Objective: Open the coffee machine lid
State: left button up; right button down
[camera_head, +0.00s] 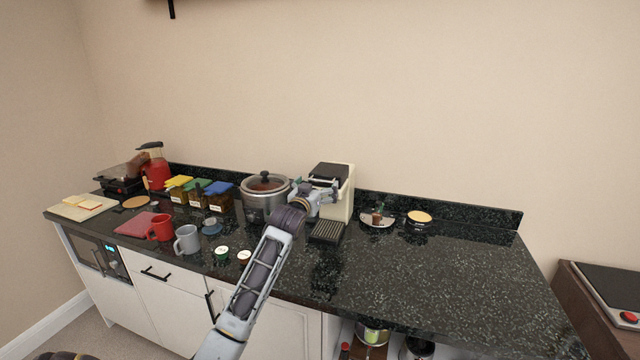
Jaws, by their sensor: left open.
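The coffee machine (347,201) is a cream box with a dark top, standing at the back of the black counter. Its dark lid (330,170) lies over the top and looks down, though the small view leaves this unsure. A dark ridged drip tray (327,232) sits at its front. My left gripper (328,190) is open, right in front of the machine's upper part and just below the lid's front edge. It hides much of the machine's front, and I cannot tell whether it touches. My right gripper is out of view.
Left of the machine stands a round cooker (265,186) with a lid. A grey mug (187,240), a red mug (160,228) and several coloured-lid containers are farther left. A small plate (377,219) and a round tin (419,218) lie to the right. The right counter is clear.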

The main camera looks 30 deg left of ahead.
aim_at(328, 172)
pick_arm(q)
jog(key=shift+x, duration=1.4)
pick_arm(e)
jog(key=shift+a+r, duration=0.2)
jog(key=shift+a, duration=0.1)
pick_arm(q)
jog(key=c, duration=1.4)
jog(key=shift+r, duration=0.2)
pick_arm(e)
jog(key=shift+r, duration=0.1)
